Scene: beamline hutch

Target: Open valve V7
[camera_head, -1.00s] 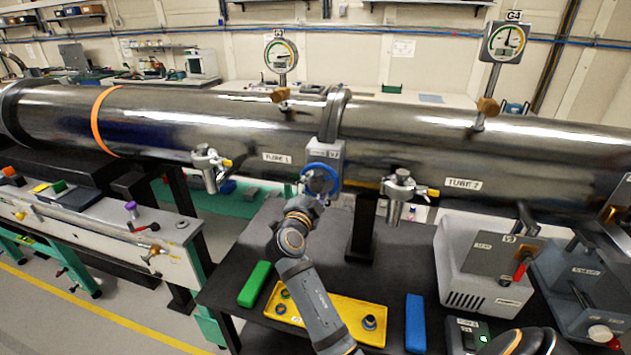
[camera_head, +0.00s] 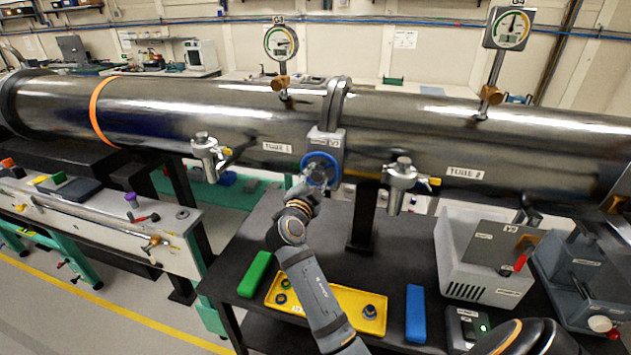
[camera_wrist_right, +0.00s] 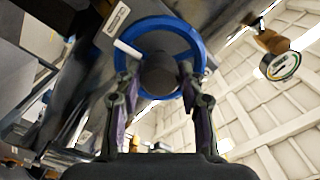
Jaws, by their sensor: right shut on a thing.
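The valve labelled V7 (camera_head: 326,142) sits at the flange between TUBE 1 and TUBE 2, with a blue handwheel (camera_head: 309,159) on its front. My right gripper (camera_head: 317,180) reaches up to the wheel from below. In the right wrist view, the blue ring (camera_wrist_right: 190,32) surrounds a dark hub (camera_wrist_right: 159,75). The two fingers of my right gripper (camera_wrist_right: 156,92) stand on either side of the hub, at the wheel, and are shut on it. The fingers partly hide the lower part of the ring. My left gripper is not in view.
Below are a yellow tray (camera_head: 345,297) with small parts, a green block (camera_head: 258,274) and a blue block (camera_head: 415,313) on a black table. Metal side ports (camera_head: 207,152) and (camera_head: 401,180) jut out left and right of the valve. A pump box (camera_head: 475,262) stands at right.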

